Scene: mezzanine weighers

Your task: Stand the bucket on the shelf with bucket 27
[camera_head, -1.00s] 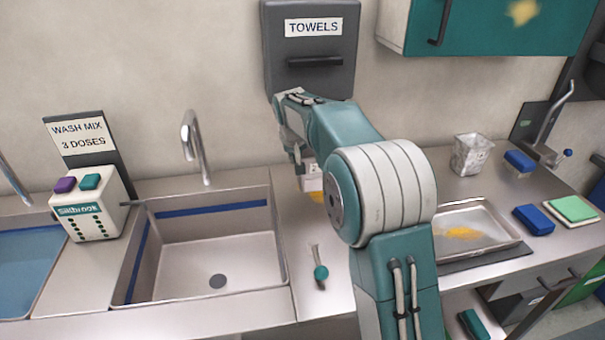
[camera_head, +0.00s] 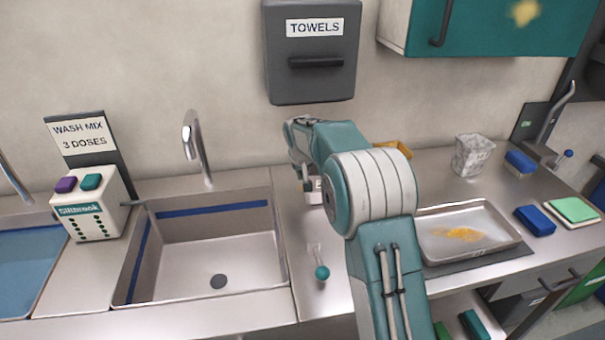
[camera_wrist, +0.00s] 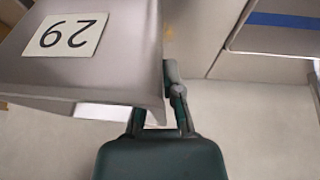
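A grey bucket (camera_wrist: 110,75) with a number label fills the upper left of the wrist view. The label is upside down there and reads as 29. In the head view only a small pale piece of the bucket (camera_head: 314,197) shows, by the counter left of my arm. My gripper (camera_wrist: 168,92) is at the bucket's rim, with one finger along the outside of its side wall. The other finger is mostly hidden behind the bucket. It looks shut on that wall. My gripper also shows small in the head view (camera_head: 305,180). I see no label reading 27.
A sink (camera_head: 215,262) lies left, with a dosing box (camera_head: 88,203) beside it. A teal-headed tool (camera_head: 322,272) lies on the counter. Right are a yellow item (camera_head: 393,149), a metal tray (camera_head: 500,247), a crumpled bin (camera_head: 472,155) and blue sponges (camera_head: 535,220).

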